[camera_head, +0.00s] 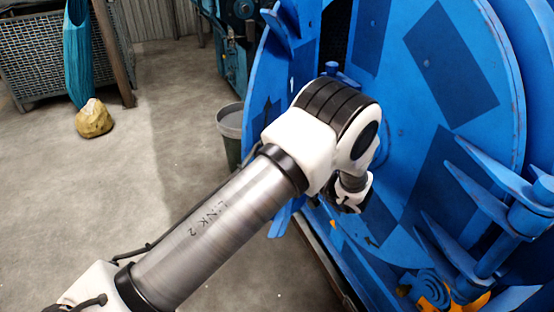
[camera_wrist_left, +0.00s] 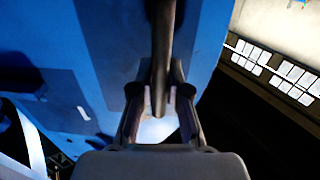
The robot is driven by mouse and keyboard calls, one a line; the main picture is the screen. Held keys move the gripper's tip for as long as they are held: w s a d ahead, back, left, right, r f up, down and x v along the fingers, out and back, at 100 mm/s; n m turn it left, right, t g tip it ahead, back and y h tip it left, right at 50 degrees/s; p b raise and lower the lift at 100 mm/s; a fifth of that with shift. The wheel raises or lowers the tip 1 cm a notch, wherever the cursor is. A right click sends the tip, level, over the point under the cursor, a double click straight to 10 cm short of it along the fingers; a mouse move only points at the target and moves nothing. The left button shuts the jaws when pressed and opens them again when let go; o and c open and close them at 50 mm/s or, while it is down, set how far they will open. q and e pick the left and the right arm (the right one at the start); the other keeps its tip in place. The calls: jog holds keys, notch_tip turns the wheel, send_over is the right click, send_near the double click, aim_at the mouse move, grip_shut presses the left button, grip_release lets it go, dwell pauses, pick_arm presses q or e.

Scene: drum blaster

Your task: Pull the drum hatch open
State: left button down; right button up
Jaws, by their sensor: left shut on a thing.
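The blue drum hatch (camera_head: 455,65), a large round plate with darker blue patches, fills the right of the head view. Its blue panel also shows in the wrist view (camera_wrist_left: 75,50). A dark, upright bar-like handle (camera_wrist_left: 163,40) stands out in front of the panel there. My left gripper (camera_wrist_left: 160,94) is shut on this handle, with one finger on each side of it. In the head view my left arm reaches from lower left to the hatch, and its wrist hides the handle and the fingertips. My right gripper is in neither view.
Blue hinge-like bars (camera_head: 500,240) stick out at the lower right. A grey bin (camera_head: 231,125) stands behind my arm. A wire crate (camera_head: 55,60) and a yellowish lump (camera_head: 94,118) are at the upper left. The concrete floor on the left is mostly clear.

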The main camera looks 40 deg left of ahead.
pick_arm(q)
jog(key=c, duration=1.1)
grip_release()
jog(key=shift+c, duration=0.2)
jog(key=shift+d, duration=0.1)
jog(key=d, duration=0.7)
jog(key=shift+d, duration=0.15)
